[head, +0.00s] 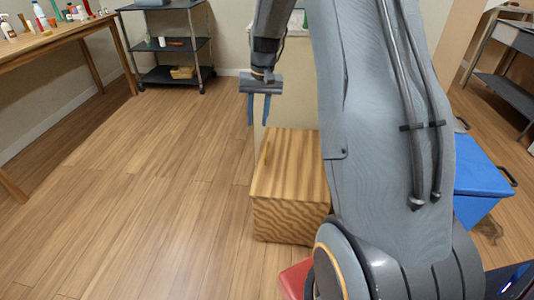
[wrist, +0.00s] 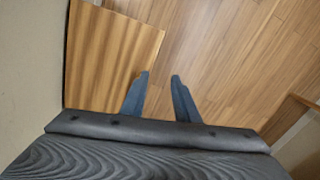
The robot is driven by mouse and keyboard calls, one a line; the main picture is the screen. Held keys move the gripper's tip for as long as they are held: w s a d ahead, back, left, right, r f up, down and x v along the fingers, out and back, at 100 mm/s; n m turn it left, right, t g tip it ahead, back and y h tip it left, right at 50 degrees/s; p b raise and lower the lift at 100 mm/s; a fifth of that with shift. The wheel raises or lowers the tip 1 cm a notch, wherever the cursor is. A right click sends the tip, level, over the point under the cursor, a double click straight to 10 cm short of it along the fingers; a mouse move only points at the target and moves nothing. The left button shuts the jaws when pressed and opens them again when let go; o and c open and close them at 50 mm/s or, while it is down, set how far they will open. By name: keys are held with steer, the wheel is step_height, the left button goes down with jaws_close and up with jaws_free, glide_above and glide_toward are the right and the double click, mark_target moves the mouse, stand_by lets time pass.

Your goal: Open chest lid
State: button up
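The wooden chest (head: 290,215) stands on the floor at the middle of the head view, with bold striped grain. My arm hides the chest's right side. My gripper (head: 258,123) points down, open and empty, above the chest's back left part and apart from it. In the wrist view the lid (wrist: 112,55) fills the upper left. My gripper's two fingers (wrist: 159,76) are spread there, the left one overlapping the lid's edge and the right one over floor.
A blue bin (head: 478,185) stands right of my arm. A pale panel (head: 285,90) rises behind the chest. A wooden table (head: 70,38) with bottles is at the left, and a dark shelf cart (head: 175,75) at the back. The floor left of the chest is clear.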

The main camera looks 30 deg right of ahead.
steer(key=w+d+f+m+b, duration=0.1)
steer(key=w+d+f+b, duration=0.5)
steer(key=f, duration=0.3)
steer(key=w+d+f+m+b, duration=0.1)
steer(key=w+d+f+b, duration=0.2)
steer(key=w+d+f, duration=0.45)
steer(key=shift+t+y, duration=0.3)
steer(key=shift+y, duration=0.1)
steer(key=f, duration=0.2)
steer(key=a+f+b, duration=0.1)
steer(key=f, duration=0.2)
steer(key=a+f, duration=0.1)
steer(key=f, duration=0.2)
steer(key=shift+w+f+b, duration=0.25)
steer(key=shift+w+b, duration=0.1)
jaws_close()
